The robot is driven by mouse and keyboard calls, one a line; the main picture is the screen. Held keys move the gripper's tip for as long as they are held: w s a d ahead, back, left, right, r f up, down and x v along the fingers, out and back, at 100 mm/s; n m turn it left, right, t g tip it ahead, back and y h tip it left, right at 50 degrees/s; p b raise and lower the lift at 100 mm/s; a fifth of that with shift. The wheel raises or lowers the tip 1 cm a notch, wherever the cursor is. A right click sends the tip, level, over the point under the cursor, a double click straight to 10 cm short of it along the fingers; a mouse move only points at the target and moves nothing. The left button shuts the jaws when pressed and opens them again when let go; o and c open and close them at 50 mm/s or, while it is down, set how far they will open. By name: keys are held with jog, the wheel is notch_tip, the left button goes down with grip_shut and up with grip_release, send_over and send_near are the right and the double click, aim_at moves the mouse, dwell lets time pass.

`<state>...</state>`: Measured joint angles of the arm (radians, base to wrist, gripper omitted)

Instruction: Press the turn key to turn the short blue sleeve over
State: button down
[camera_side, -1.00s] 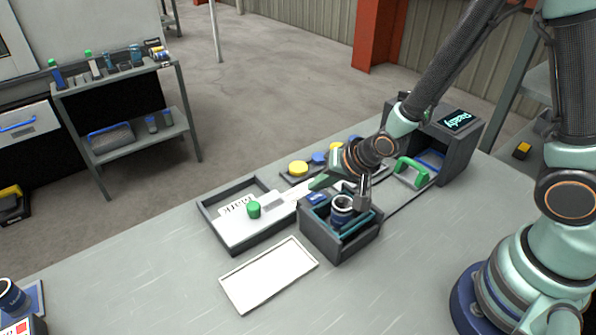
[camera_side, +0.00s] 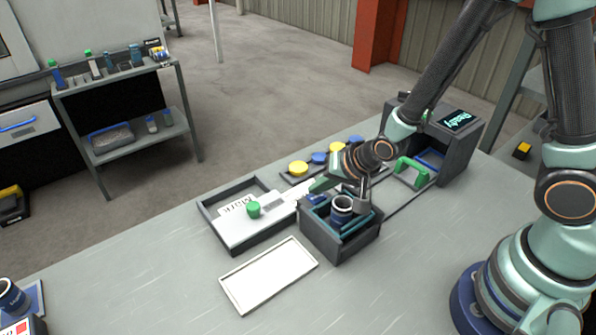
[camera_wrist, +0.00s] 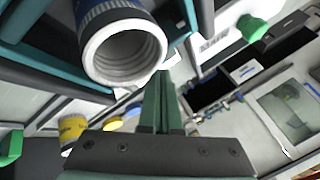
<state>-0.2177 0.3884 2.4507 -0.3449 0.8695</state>
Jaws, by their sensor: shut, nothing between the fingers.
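The short blue sleeve (camera_side: 341,208) stands in the dark box's teal-lined cradle, its pale rim upward. In the wrist view the sleeve (camera_wrist: 115,35) fills the upper left, its pale, threaded open end facing the camera. A small blue key (camera_side: 317,200) sits on the back left corner of the dark box (camera_side: 337,243).
A dark tray (camera_side: 233,245) with a green-knobbed plate (camera_side: 253,209) lies left of the box. An empty white tray (camera_side: 268,275) lies in front. Yellow and blue discs (camera_side: 298,168) sit behind. A dark machine with a green handle (camera_side: 412,168) stands right.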

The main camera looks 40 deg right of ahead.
jog(key=shift+f, duration=0.35)
dwell(0.3)
jog(key=shift+r, duration=0.8)
